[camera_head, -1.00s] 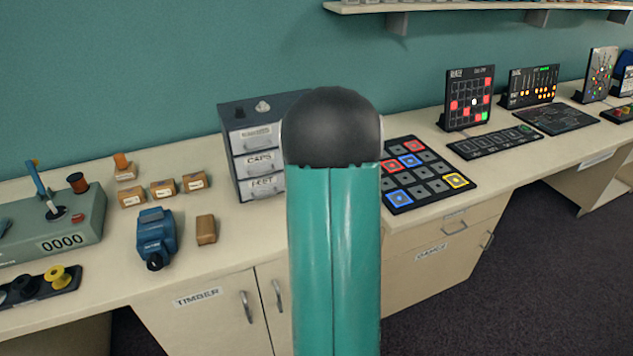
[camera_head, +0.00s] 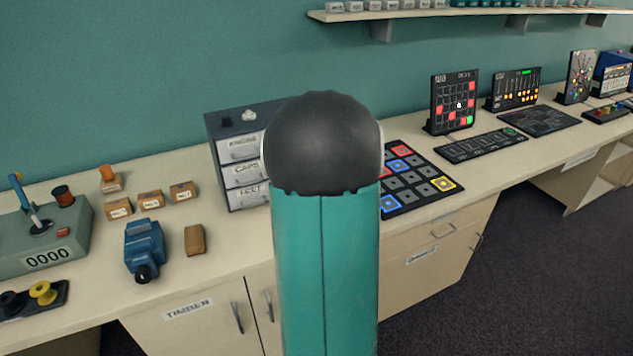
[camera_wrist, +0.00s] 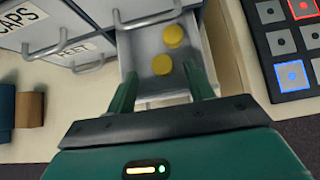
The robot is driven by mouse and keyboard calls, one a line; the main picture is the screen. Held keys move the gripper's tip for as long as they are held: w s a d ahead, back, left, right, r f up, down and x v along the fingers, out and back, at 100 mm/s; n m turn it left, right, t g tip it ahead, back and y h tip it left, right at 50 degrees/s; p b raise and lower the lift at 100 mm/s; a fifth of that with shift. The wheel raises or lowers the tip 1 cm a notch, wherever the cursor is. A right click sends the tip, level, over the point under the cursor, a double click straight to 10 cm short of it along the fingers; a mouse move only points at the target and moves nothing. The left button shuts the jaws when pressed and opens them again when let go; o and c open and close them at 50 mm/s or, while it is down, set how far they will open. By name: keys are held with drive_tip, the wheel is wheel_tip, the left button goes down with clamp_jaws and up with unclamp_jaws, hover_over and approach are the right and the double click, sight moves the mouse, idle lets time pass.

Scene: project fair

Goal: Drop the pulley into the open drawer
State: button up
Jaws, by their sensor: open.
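The open drawer (camera_wrist: 146,46) is pulled out of the small grey cabinet (camera_wrist: 60,22); it shows in the wrist view, while my own arm hides it in the head view. Two round yellow pieces lie inside it, a farther one (camera_wrist: 173,36) and a nearer one (camera_wrist: 162,64). I cannot tell which of them is the pulley. My gripper (camera_wrist: 160,78) is open over the near part of the drawer, its two green fingers spread on either side of the nearer yellow piece. I see nothing gripped between them.
The cabinet's other drawers have labels, among them CAPS and FEET. A board of coloured tiles (camera_head: 415,185) lies to its right. A blue device (camera_head: 144,248), a brown block (camera_head: 194,240) and a black holder with a yellow spool (camera_head: 43,292) are to the left.

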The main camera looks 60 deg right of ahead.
drive_tip(key=v, duration=0.8)
drive_tip(key=w+a+r+n+y, duration=0.3)
drive_tip(key=a+n, duration=0.7)
drive_tip(key=a, duration=0.3)
drive_tip(key=w+a+r+n+y, duration=0.2)
drive_tip(key=w+a+r+n, duration=0.1)
drive_tip(key=a+n, duration=0.9)
drive_tip(key=s+a+n+g, duration=0.1)
drive_tip(key=s+a+n, duration=0.4)
drive_tip(key=a+n, duration=0.4)
drive_tip(key=s+a+r+n+g, duration=0.1)
drive_tip(key=s+a+n, duration=0.4)
drive_tip(key=a+n, duration=0.4)
drive_tip(key=shift+s+a+n, duration=0.4)
drive_tip(key=shift+n, duration=0.7)
drive_tip(key=shift+r, duration=0.1)
